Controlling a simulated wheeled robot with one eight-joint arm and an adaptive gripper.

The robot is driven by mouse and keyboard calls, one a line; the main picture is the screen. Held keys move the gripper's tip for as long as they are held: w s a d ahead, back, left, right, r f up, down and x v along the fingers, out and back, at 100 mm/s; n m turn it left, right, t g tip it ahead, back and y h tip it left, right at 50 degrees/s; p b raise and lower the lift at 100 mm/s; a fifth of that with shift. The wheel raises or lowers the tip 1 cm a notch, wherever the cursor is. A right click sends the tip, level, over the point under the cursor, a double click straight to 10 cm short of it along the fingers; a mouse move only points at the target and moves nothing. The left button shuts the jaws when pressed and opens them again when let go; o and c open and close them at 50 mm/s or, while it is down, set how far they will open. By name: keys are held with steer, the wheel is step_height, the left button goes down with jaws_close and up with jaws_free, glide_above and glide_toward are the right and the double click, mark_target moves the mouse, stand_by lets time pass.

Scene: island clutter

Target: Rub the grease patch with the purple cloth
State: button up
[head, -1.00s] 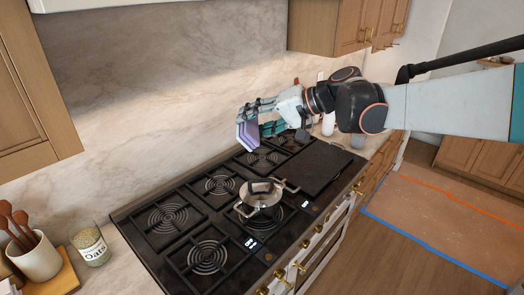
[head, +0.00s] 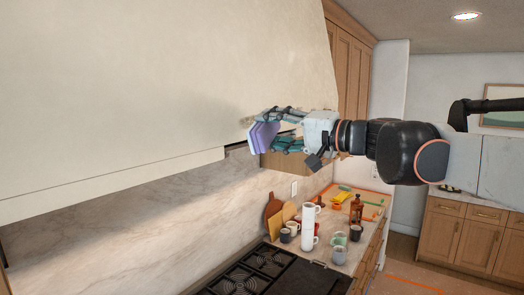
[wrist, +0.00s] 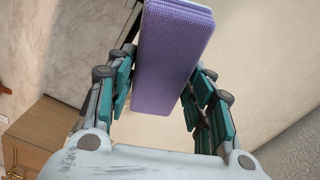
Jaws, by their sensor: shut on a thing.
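The purple cloth (head: 262,136) is a folded, layered pad held at the tip of my gripper (head: 276,131). In the wrist view the cloth (wrist: 172,65) sits between the teal finger pads of my gripper (wrist: 163,92), which is shut on it. In the head view the cloth is in front of the lower part of the pale range hood (head: 120,85). I cannot tell whether it touches the hood. A faint grey smudge (head: 236,108) shows on the hood just left of the cloth; whether it is the grease patch or a shadow is unclear.
The black stove (head: 270,275) lies below, with the marble backsplash (head: 150,215) behind it. Stacked white mugs (head: 306,225), cutting boards (head: 275,213) and other items clutter the counter to the right. A wooden cabinet (head: 285,164) is behind my gripper.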

steer(key=shift+w+r, duration=0.15)
steer(key=shift+r, duration=0.3)
steer(key=shift+x, duration=2.9)
steer(key=shift+w+d+p, duration=0.7)
steer(key=shift+w+d, duration=4.6)
steer(key=shift+w, duration=1.3)
steer(key=s+a+b, duration=0.1)
steer(key=s+a, duration=0.7)
steer(key=s, duration=0.2)
steer(key=shift+s+a, duration=0.3)
steer(key=shift+s, duration=0.05)
steer(key=shift+s+a, duration=0.1)
steer(key=shift+s+a, duration=0.9)
steer(key=shift+s, duration=0.3)
